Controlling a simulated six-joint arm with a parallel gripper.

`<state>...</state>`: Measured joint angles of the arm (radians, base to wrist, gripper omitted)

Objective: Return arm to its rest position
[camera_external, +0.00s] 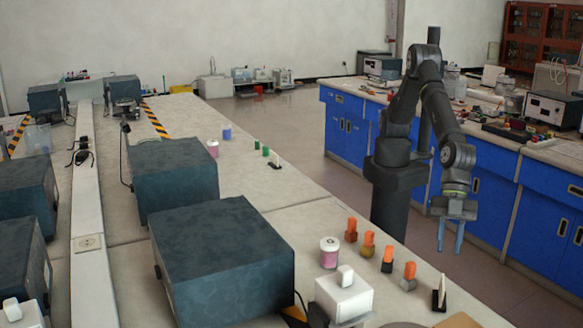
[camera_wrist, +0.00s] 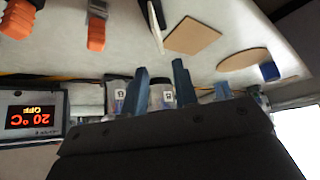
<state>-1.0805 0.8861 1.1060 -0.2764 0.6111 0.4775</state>
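My gripper (camera_external: 450,248) hangs from my arm, fingers pointing down, at the right of the external view. It is off the bench's right edge, over the aisle. Its two blue fingers stand apart with nothing visible between them. In the wrist view, the fingers (camera_wrist: 160,72) also show apart and empty. My arm is bent, with its upper links raised and its forearm sloping down to the right.
Orange-topped pieces (camera_external: 368,244), a pink-filled jar (camera_external: 329,252), a white device (camera_external: 345,297) and a small black-and-white stand (camera_external: 439,293) are on the bench near my gripper. Dark boxes (camera_external: 225,260) stand left. Blue cabinets (camera_external: 490,200) stand behind my arm. A display (camera_wrist: 35,118) reads 20°C OFF.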

